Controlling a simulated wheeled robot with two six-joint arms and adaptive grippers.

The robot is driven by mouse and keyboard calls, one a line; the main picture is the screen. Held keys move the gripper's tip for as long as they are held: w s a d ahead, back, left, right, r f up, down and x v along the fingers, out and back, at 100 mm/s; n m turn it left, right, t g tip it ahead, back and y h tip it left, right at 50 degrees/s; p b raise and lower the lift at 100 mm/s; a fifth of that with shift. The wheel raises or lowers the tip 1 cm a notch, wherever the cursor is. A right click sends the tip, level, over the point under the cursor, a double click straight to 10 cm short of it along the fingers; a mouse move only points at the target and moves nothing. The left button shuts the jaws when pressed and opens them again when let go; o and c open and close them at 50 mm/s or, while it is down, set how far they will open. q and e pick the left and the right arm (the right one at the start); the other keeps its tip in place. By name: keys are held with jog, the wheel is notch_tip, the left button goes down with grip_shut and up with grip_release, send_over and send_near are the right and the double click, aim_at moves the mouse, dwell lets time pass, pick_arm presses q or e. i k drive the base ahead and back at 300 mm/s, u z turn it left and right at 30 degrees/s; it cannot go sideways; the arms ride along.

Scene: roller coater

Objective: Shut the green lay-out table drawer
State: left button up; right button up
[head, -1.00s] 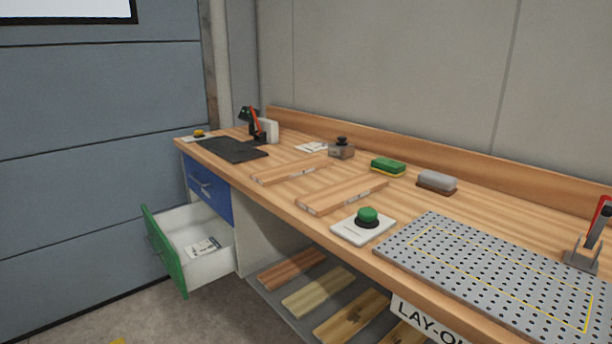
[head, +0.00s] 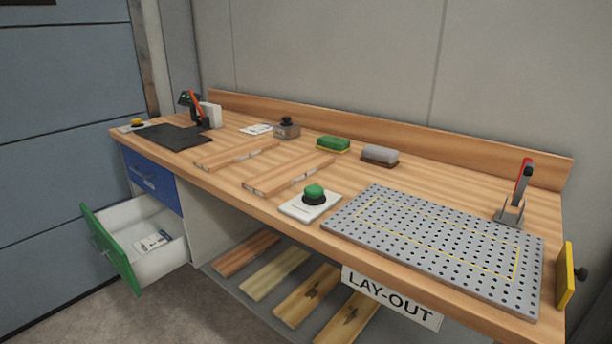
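The green lay-out table drawer (head: 109,249) is pulled open at the lower left of the bench in the head view. Its green front stands well out from the cabinet, and its white inside shows a small card with print (head: 152,242) on the bottom. The blue drawer (head: 152,181) above it is shut. The lay-out table (head: 219,184) has a wooden top, with a LAY-OUT sign (head: 390,298) on its front edge. Neither of my grippers is in view.
On the top lie a perforated grey plate (head: 440,240), a green push button (head: 314,194), wooden boards (head: 290,172), a green sponge (head: 333,144) and a black mat (head: 174,136). Planks (head: 275,273) lie on a low shelf. Floor (head: 215,310) in front of the drawer is clear.

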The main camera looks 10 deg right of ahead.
aim_at(115, 230)
jog(key=z, duration=0.15)
jog(key=k, duration=0.4)
jog(key=u, duration=1.8)
jog(key=i, duration=1.15)
jog(key=z, duration=0.7)
jog(key=i, duration=0.7)
jog(key=z, duration=1.2)
jog(key=i, duration=0.2)
jog(key=z, duration=0.1)
